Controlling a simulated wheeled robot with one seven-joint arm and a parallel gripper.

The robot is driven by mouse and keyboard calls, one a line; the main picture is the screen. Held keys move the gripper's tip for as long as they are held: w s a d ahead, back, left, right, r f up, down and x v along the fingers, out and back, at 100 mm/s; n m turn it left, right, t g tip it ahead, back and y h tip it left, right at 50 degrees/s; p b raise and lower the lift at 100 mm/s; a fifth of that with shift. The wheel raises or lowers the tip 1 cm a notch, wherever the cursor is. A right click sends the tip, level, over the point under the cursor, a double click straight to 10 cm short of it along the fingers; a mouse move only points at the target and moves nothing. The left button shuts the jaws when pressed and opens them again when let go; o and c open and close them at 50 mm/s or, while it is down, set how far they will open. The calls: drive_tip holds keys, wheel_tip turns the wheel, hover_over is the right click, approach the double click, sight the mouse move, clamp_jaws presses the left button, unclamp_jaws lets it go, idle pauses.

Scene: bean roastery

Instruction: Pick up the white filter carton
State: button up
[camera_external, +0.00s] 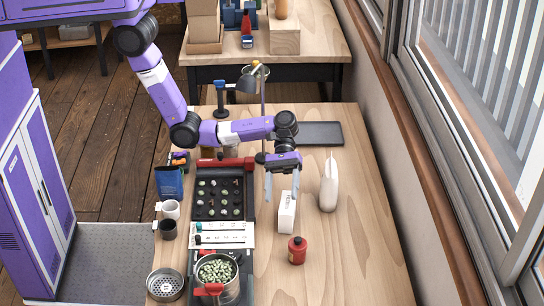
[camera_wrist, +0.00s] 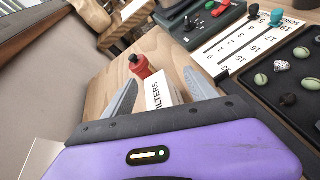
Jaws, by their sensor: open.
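The white filter carton (camera_external: 287,212) stands upright on the wooden table, right of the black sorting tray. In the wrist view the carton (camera_wrist: 160,92) shows the printed word "FILTERS" and appears between my fingers. My gripper (camera_external: 283,200) is open and points down at the carton's upper end. In the wrist view my gripper (camera_wrist: 160,100) has one finger on each side of the carton, spread apart. I cannot tell whether either finger touches it. The carton's lower part is hidden in the wrist view by my gripper's body.
A red bottle (camera_external: 297,250) stands just in front of the carton. The black tray (camera_external: 225,200), scored strip (camera_external: 222,236) and pot of beans (camera_external: 217,275) are to the left. The table's right front (camera_external: 350,270) is clear.

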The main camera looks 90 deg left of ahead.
sight(288, 198)
drive_tip(key=w+n, duration=0.1)
drive_tip(key=w+a+f+n, duration=0.1)
drive_tip(key=shift+w+a+f+n+g+b, duration=0.1)
drive_tip(key=shift+f+n+g+b, duration=0.2)
drive_tip(key=shift+g+b, duration=0.1)
drive_tip(key=shift+w+f+n, duration=0.1)
drive_tip(key=shift+f+n, duration=0.2)
drive_tip(key=shift+f, duration=0.3)
drive_tip(key=shift+x, duration=2.35)
clamp_jaws()
